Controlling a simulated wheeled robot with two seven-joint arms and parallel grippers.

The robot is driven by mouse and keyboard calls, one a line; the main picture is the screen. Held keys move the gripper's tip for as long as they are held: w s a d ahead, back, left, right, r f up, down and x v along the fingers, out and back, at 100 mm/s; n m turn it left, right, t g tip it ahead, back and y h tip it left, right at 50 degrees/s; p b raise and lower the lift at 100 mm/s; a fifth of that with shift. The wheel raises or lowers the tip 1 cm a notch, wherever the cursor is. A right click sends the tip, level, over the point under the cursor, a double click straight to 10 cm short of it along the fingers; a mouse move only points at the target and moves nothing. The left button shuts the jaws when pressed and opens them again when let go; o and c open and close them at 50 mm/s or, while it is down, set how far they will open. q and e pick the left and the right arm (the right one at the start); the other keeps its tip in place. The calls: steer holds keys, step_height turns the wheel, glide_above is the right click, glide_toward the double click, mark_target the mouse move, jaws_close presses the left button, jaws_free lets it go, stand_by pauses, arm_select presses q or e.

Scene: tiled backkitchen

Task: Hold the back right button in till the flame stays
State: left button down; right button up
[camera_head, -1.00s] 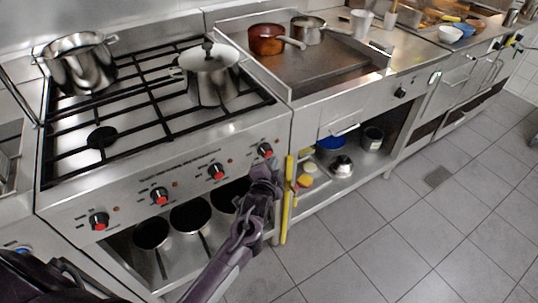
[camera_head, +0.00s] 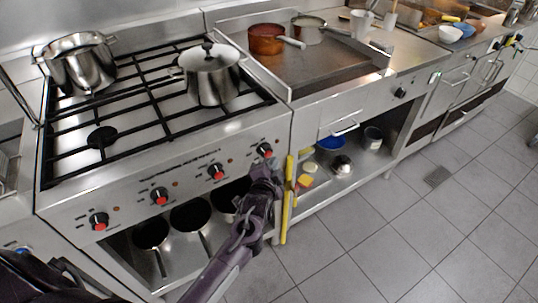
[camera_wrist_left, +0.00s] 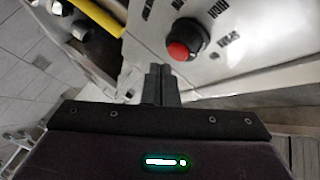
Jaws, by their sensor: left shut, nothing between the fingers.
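The stove front has a row of black knobs with red faces. The rightmost knob (camera_head: 265,150) is just above my left gripper (camera_head: 264,174), near the stove's right front corner. In the left wrist view the knob (camera_wrist_left: 187,39) is ahead of the fingers and slightly right. My left gripper (camera_wrist_left: 160,84) is shut and empty, its tips pointing at the panel beside and below the knob. Whether the tips touch anything I cannot tell. A lidded pot (camera_head: 211,82) stands at the right of the hob and hides the burner under it. No flame shows. My right gripper is out of view.
A yellow bar (camera_head: 287,200) stands upright close to the right of my left gripper. An open pot (camera_head: 79,66) is at the hob's back left. A griddle (camera_head: 318,75) with two pans adjoins on the right. The tiled floor (camera_head: 380,235) is clear.

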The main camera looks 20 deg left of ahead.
arm_select(q)
steer(key=shift+w+a, duration=0.1)
steer(key=shift+a, duration=0.05)
steer(key=shift+w+a, duration=0.2)
steer(key=shift+a, duration=0.05)
steer(key=shift+w+a, duration=0.2)
steer(key=shift+a, duration=0.05)
stand_by(0.7)
steer(key=shift+p, duration=0.3)
stand_by(3.3)
steer(key=shift+s+d+p, duration=0.45)
steer(key=shift+s+d, duration=0.05)
steer(key=shift+d, duration=0.1)
